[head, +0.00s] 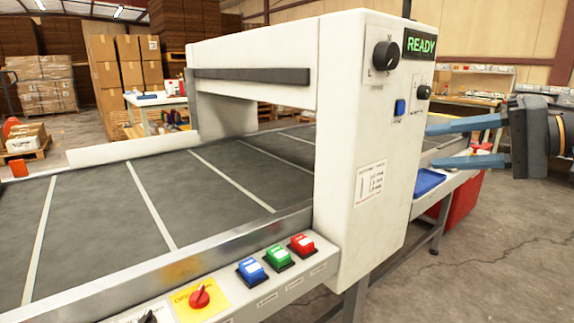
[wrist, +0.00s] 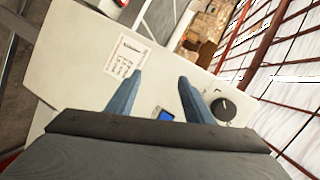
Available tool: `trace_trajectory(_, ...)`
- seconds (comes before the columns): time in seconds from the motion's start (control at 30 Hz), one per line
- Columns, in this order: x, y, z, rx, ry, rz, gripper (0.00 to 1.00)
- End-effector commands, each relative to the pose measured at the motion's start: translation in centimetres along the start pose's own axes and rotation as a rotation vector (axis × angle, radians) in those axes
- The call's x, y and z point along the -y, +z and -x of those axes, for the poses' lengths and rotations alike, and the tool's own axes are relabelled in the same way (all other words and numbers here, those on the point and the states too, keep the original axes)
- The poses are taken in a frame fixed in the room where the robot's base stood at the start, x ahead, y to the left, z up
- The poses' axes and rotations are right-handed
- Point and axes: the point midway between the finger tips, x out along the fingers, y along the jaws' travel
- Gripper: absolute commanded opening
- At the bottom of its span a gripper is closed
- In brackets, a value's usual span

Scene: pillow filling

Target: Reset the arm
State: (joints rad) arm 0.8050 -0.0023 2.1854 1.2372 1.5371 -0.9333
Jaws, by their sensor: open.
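My gripper (head: 468,142) is at the right of the head view, with its two blue fingers apart and nothing between them. It points left toward the control face of the white machine (head: 255,55) and appears apart from it. In the wrist view, the fingers (wrist: 158,92) spread in front of the white panel. The panel's blue button (wrist: 166,116) shows between them, and the black knob (wrist: 222,109) is beside the right finger. In the head view, the panel has a large black knob (head: 386,55), a smaller knob (head: 423,92), a blue button (head: 400,107) and a green READY display (head: 420,44).
A grey conveyor belt (head: 95,215) runs under the machine. Blue, green (head: 279,257) and red buttons and a red emergency knob (head: 199,297) line its front rail. A blue tray (head: 428,181) and red bin (head: 466,200) are below my gripper. Open floor lies at the right.

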Motion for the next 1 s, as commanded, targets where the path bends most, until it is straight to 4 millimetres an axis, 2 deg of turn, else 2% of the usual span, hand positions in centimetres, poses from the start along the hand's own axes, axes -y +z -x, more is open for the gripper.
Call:
trace_trajectory(0.03, -0.1, 1.5, -1.7, 0.055, 0.026, -0.014, 0.47)
trace_trajectory(0.17, -1.1, 6.4, -5.8, 0.218, 0.136, -0.06, 0.47)
trace_trajectory(0.2, -1.6, 8.3, -7.0, 0.273, 0.18, -0.071, 0.47)
trace_trajectory(0.3, -2.8, 12.8, -9.2, 0.399, 0.299, -0.08, 0.47)
trace_trajectory(0.43, -4.5, 18.1, -10.8, 0.535, 0.461, -0.055, 0.47)
trace_trajectory(0.6, -6.7, 23.6, -11.5, 0.662, 0.667, 0.039, 0.47)
trace_trajectory(0.7, -8.0, 26.0, -11.4, 0.709, 0.775, 0.122, 0.47)
trace_trajectory(0.8, -8.8, 27.4, -11.3, 0.731, 0.852, 0.201, 0.47)
trace_trajectory(1.0, -9.8, 28.8, -11.2, 0.745, 0.937, 0.324, 0.47)
